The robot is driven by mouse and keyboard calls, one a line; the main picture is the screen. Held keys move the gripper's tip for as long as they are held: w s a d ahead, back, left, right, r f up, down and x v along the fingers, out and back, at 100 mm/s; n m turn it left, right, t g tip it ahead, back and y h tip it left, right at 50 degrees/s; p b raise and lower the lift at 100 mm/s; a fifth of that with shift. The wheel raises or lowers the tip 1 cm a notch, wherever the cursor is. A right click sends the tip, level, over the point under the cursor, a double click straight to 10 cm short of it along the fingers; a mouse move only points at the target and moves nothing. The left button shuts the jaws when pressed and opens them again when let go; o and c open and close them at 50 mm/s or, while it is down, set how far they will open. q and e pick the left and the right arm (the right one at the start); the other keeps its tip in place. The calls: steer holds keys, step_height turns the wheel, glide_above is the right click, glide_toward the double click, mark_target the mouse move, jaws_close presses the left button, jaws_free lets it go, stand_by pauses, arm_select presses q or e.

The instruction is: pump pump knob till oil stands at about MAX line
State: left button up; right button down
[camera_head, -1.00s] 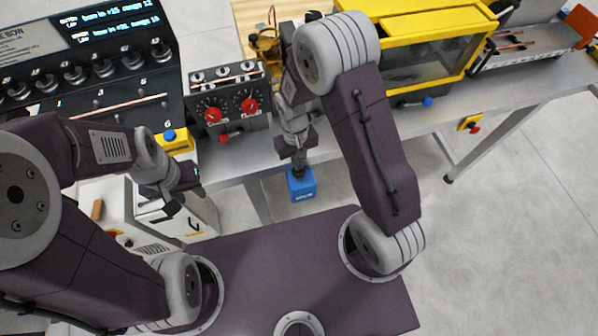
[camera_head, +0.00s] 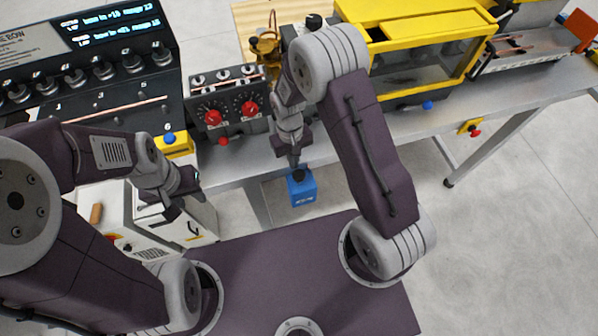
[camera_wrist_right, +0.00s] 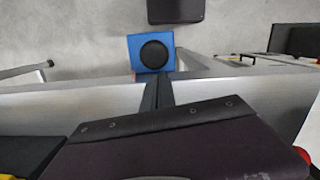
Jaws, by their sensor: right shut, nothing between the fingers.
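A small blue box (camera_head: 302,190) with a round black knob (camera_head: 299,175) on top stands beyond the front edge of the bench. In the right wrist view the blue box (camera_wrist_right: 134,52) and its black knob (camera_wrist_right: 154,54) show from above. My right gripper (camera_head: 293,163) is shut and empty, pointing down just above the knob; in the wrist view its fingertips (camera_wrist_right: 158,82) lie just below the box, and contact cannot be told. My left gripper (camera_head: 174,211) hangs at the left by a white cabinet; its jaw state is unclear. No oil level or MAX line can be made out.
The grey bench (camera_head: 245,160) carries a control box with red knobs (camera_head: 230,105), a black panel with a display (camera_head: 115,75), a brass device (camera_head: 264,48) and a yellow-framed case (camera_head: 420,60). A white cabinet (camera_head: 140,225) stands left. Floor is clear at right.

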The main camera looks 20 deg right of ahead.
steer(key=shift+w, duration=0.1)
step_height(320, 180, up, 9)
steer(key=b, duration=0.1)
steer(key=shift+w, duration=0.45)
steer(key=shift+a, duration=0.1)
stand_by(1.1)
